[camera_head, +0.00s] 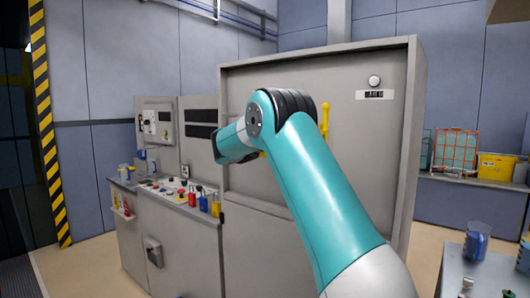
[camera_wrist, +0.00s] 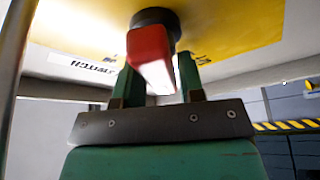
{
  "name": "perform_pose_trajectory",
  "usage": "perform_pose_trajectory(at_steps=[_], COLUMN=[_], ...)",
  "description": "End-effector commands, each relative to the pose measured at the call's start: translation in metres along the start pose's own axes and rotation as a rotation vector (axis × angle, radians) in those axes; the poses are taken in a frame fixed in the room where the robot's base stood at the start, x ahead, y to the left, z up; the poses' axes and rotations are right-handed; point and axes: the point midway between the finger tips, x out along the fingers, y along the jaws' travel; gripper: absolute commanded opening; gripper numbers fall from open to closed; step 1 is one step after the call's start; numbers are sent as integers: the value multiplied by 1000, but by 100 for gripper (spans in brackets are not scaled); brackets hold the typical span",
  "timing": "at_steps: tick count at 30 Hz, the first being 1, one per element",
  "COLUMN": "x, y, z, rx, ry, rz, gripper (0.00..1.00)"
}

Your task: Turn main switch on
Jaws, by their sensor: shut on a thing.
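The main switch has a red handle (camera_wrist: 150,58) on a round black base (camera_wrist: 155,18), set on a yellow plate (camera_wrist: 225,25) in the wrist view. My gripper (camera_wrist: 160,76) has a green finger on each side of the red handle and is shut on it. The handle points toward the gripper's palm. In the head view my arm covers the gripper, and I cannot make out the switch there.
A yellow handle (camera_head: 324,120) is on the cabinet door. Floor is clear at front left.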

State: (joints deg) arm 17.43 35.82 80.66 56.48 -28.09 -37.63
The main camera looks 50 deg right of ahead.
Motion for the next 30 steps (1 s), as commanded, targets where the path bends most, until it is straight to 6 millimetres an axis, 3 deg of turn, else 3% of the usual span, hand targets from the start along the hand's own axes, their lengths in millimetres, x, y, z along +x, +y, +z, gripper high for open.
perform_pose_trajectory(at_steps=[1, 30], x=[-3, -1], y=[-10, 4], z=[5, 3], rx=[44, 821], ry=[1, -2], rz=[18, 339], gripper=[12, 12])
